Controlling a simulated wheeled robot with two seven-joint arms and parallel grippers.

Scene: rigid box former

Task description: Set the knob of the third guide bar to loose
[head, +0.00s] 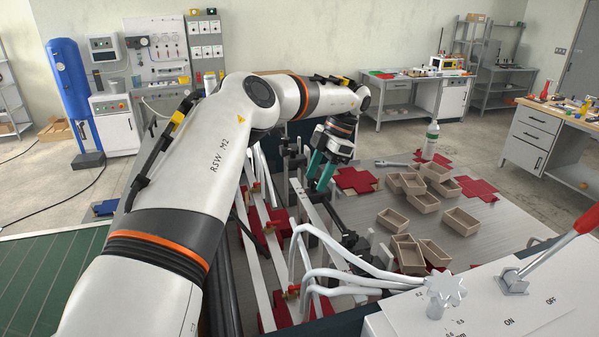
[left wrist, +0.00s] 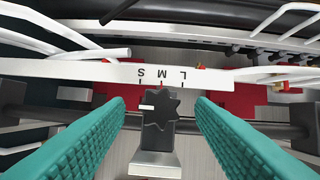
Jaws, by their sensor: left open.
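My left gripper (head: 322,172) reaches down over the machine's bars in the head view, its teal fingers apart. In the left wrist view the open fingers (left wrist: 160,130) stand on either side of a black star-shaped knob (left wrist: 160,110), with a gap on each side. The knob has a short white mark on its left part. I cannot tell which guide bar in the row this knob belongs to. My right gripper is out of view.
Bent white tubes (head: 335,277) and long pale bars (head: 256,270) crowd the space around the gripper. Several open cardboard boxes (head: 462,221) and red flat blanks (head: 357,180) lie to the right. A control panel (head: 530,325) with a red-handled lever (head: 553,243) stands at front right.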

